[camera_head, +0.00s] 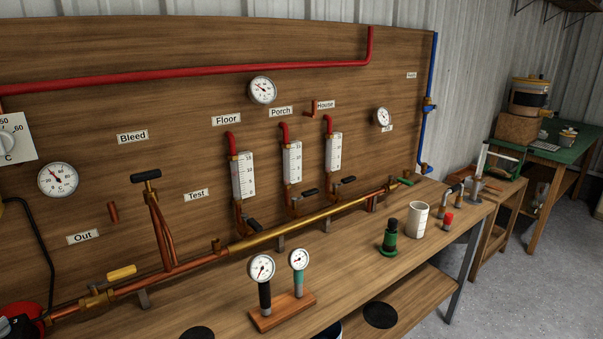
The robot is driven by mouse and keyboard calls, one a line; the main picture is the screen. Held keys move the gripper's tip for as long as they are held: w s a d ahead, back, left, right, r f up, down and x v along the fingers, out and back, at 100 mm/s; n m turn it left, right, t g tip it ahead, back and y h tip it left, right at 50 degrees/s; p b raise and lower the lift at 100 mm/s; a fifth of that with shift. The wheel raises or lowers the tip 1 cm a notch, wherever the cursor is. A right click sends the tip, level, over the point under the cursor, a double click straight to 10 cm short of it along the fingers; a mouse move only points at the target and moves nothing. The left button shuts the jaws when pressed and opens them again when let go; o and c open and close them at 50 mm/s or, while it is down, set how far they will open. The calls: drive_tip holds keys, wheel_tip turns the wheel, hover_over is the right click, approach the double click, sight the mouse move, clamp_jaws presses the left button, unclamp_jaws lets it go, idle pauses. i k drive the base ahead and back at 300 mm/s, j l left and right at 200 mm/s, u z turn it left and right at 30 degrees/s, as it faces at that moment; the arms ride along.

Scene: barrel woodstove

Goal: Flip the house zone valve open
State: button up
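The "House" label (325,104) is on the wooden board, at the right of three zone labels. Below it, a clear flow meter (333,153) hangs under a red pipe bend. Under this meter is the house zone valve, with a black lever (347,180) that sticks out to the right, across the upright pipe. The porch valve's black lever (309,192) and the floor valve's black lever (254,225) sit to its left and also point across their pipes. The levers' exact angles are hard to judge at this size. My gripper is not in view.
A copper and brass manifold pipe (300,228) runs along the bench (365,264) below the valves. Two gauges on a wooden block (283,311), a green and black fitting (389,238) and a white cup (417,219) stand in front. Bare bench top lies between them.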

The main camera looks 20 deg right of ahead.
sight(352, 178)
drive_tip(key=i+l, duration=0.1)
drive_tip(key=l, duration=0.25)
drive_tip(key=l+z, duration=0.1)
drive_tip(key=l, duration=0.3)
drive_tip(key=i+l, duration=0.15)
drive_tip(key=l, duration=0.2)
drive_tip(key=i+l+z, duration=0.1)
drive_tip(key=l, duration=0.25)
drive_tip(key=i+l, duration=0.15)
drive_tip(key=l, duration=0.2)
drive_tip(key=i+l+z, duration=0.1)
drive_tip(key=l, duration=0.25)
